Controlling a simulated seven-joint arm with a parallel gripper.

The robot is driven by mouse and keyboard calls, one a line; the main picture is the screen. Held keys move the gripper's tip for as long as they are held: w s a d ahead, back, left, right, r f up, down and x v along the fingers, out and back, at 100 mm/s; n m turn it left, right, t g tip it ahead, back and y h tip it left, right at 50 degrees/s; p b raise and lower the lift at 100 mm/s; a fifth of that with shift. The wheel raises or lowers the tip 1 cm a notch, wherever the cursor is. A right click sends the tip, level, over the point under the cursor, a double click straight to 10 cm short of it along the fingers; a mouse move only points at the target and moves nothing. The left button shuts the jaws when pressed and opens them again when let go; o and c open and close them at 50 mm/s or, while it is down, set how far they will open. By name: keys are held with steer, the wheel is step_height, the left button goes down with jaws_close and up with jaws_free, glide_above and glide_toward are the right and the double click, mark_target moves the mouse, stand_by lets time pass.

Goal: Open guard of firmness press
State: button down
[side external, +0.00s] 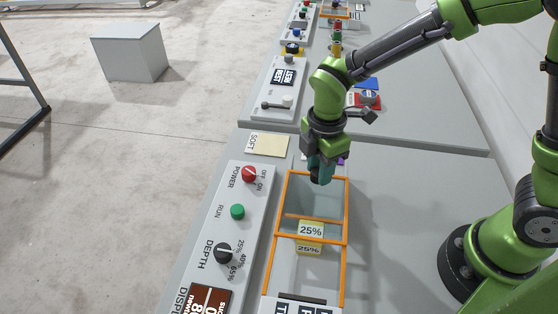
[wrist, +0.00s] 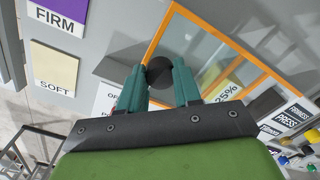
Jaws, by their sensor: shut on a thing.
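The firmness press has a clear guard with an orange frame (side external: 346,210), in the side view at the bottom centre. The guard's orange frame also crosses the wrist view (wrist: 232,40). A round black knob (wrist: 160,72) sits at the guard's edge, between my fingertips. My gripper (side external: 319,176) points down at the guard's far edge, its teal fingers shut on the knob. The knob is mostly hidden by the fingers in the side view. A yellow block marked 25% (side external: 311,229) shows at the guard's middle bar. I cannot tell how far the guard has moved.
Left of the press is a control panel with a red power knob (side external: 249,174), green run button (side external: 237,212) and black depth knob (side external: 223,252). A cream SOFT pad (side external: 267,145) and purple FIRM pad (wrist: 58,12) lie nearby. Bare table lies right of the guard.

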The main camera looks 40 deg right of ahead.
steer(key=w+d, duration=0.4)
steer(key=c, duration=0.8)
jaws_free()
steer(key=shift+s+a, duration=0.1)
step_height(320, 180, up, 17)
steer(key=shift+f, duration=0.1)
